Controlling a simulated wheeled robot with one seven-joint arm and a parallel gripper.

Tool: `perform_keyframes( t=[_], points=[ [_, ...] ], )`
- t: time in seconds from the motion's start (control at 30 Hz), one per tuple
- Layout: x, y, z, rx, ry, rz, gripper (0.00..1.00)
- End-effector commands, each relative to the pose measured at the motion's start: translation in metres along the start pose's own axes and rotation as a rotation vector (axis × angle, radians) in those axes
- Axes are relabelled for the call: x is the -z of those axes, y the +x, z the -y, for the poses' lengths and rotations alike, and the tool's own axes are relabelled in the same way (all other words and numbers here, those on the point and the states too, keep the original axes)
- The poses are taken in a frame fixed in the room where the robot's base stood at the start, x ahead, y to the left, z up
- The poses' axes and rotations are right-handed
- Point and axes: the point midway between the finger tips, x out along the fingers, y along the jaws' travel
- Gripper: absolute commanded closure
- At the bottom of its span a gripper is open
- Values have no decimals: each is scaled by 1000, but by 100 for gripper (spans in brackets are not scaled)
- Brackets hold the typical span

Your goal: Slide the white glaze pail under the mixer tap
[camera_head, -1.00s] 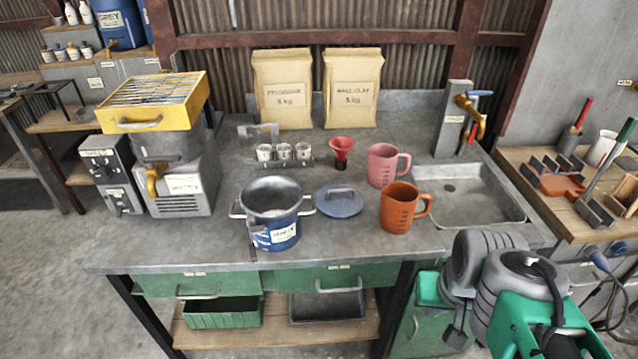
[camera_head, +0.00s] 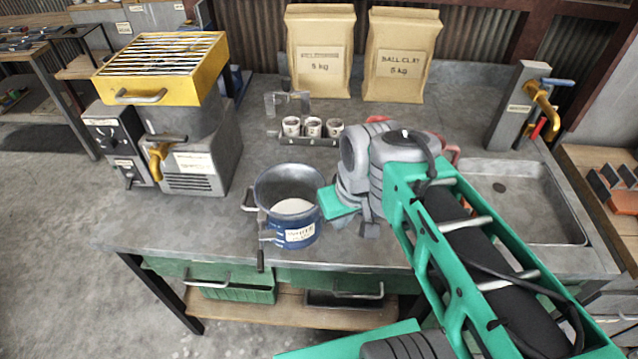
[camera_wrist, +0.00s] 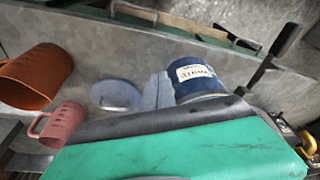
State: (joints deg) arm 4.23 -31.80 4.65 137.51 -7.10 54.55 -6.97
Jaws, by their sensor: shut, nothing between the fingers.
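The pail (camera_head: 300,232) is blue with pale contents and a label that reads WHITE. It stands upright near the bench's front edge, and its label also shows in the wrist view (camera_wrist: 195,72). The mixer (camera_head: 195,165) stands to its left, with a yellow tap (camera_head: 158,160) low on its front. My gripper (camera_head: 340,203) is shut and empty beside the pail's right wall; I cannot tell whether they touch. Its fingertips are mostly hidden. A dark handle (camera_head: 262,258) hangs at the pail's near-left side.
A blue-grey lid (camera_wrist: 115,94), a pink jug (camera_wrist: 62,122) and an orange jug (camera_wrist: 35,76) are mostly hidden by my arm in the head view. Small pots (camera_head: 312,127) and two clay bags (camera_head: 400,55) stand behind. The bench between pail and mixer is clear.

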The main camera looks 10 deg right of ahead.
Motion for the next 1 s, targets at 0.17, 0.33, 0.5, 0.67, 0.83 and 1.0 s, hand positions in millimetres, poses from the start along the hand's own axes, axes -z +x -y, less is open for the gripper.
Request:
perform_keyframes(
  t=[0.17,0.33,0.5,0.67,0.83,1.0],
  points=[
    [51,-27,-43,179,-506,32,100],
    [57,-45,-104,289,-973,0,100],
    [51,-41,-116,312,-1108,-13,100],
    [47,-14,-108,312,-1106,-13,100],
    [41,22,-99,311,-1102,-13,100],
    [41,48,-87,308,-1107,-14,100]
  ],
)
